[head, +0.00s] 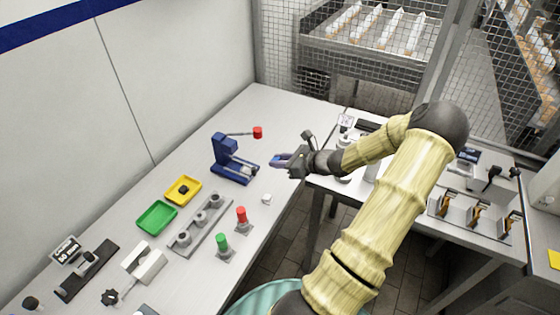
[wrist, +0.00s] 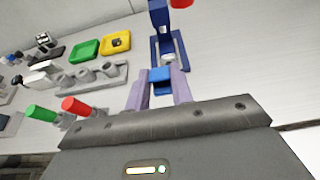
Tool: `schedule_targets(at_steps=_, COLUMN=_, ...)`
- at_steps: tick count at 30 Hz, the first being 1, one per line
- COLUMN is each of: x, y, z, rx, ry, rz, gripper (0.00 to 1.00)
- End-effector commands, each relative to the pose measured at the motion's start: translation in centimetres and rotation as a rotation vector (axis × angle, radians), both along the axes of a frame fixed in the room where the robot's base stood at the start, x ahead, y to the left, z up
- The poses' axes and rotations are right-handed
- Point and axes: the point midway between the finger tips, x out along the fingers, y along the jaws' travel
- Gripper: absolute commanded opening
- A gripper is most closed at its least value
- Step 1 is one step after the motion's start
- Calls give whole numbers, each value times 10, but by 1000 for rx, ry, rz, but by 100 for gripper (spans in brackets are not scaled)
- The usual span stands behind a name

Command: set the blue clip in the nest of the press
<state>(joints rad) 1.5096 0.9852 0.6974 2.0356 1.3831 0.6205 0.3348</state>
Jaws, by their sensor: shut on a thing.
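My gripper (head: 277,161) is shut on the blue clip, which shows between the two purple fingers in the wrist view (wrist: 160,76). In the head view the clip is mostly hidden by the fingers. The blue press (head: 228,158) stands on the table just left of my gripper, with a lever ending in a red knob (head: 257,132). In the wrist view the press (wrist: 160,22) is straight ahead of the clip, with a small light-coloured part, perhaps the nest (wrist: 169,58), on its base. The clip appears apart from the press.
A yellow tray (head: 183,190) with a dark item and an empty green tray (head: 156,217) lie left of the press. A small white part (head: 267,199) lies alone.

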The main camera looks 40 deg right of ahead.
Motion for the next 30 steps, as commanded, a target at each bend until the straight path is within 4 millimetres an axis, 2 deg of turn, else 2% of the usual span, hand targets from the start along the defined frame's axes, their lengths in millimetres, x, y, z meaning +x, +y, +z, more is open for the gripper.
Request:
schedule_targets(at_steps=21, x=0, y=0, z=37, rx=1, ry=-1, rz=1, gripper=2)
schedule_targets(at_steps=30, x=0, y=1, z=39, rx=1, ry=-1, rz=2, gripper=2)
